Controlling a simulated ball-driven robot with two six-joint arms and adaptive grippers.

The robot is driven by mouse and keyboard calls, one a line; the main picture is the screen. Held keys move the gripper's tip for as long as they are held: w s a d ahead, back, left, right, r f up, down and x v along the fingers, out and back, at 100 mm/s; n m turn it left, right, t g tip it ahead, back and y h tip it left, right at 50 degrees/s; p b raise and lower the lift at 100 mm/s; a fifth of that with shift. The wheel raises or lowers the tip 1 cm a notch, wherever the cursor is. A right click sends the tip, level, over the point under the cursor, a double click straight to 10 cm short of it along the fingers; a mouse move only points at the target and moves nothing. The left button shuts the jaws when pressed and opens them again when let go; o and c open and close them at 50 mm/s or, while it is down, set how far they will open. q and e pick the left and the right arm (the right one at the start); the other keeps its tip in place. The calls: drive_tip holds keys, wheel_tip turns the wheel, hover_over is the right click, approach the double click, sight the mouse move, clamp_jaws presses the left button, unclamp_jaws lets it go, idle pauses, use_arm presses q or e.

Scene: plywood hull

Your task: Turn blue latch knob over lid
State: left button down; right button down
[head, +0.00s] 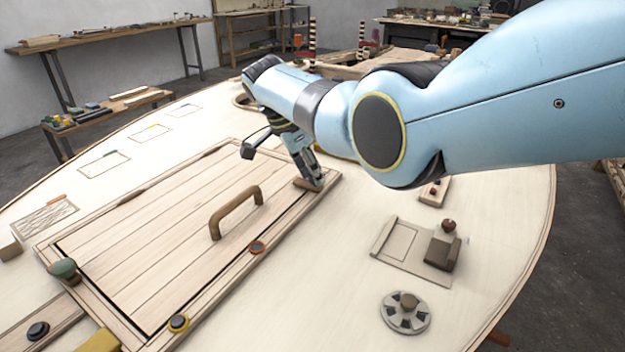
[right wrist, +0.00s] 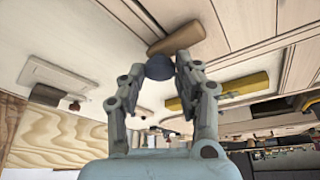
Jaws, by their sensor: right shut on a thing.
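The planked lid (head: 150,235) lies in the deck inside a pale frame, with a brown arched handle (head: 236,211) on it. My right gripper (head: 316,184) reaches down at the lid's far right corner. In the right wrist view its fingers (right wrist: 160,75) are closed around the dark blue knob (right wrist: 159,67). A brown wooden latch bar (right wrist: 177,39) shows just beyond the knob, and part of it shows beside the fingertips in the head view (head: 303,185). The gripper hides the knob in the head view. How far the bar reaches over the lid is unclear. My left gripper is out of view.
Other knobs sit around the frame: red-ringed (head: 257,247), yellow-ringed (head: 178,322) and green (head: 64,267). A grey spoked disc (head: 405,312) and a small block with a knob (head: 442,250) are on the deck at right. Benches stand behind.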

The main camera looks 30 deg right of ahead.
drive_tip(key=shift+w+m+b, duration=0.1)
drive_tip(key=shift+m+b, duration=0.25)
drive_tip(key=shift+m, duration=0.05)
drive_tip(key=c, duration=0.9)
unclamp_jaws()
drive_tip(key=shift+c, duration=0.2)
drive_tip(key=v, duration=1.2)
drive_tip(key=shift+w+d, duration=0.1)
drive_tip(key=shift+w, duration=0.05)
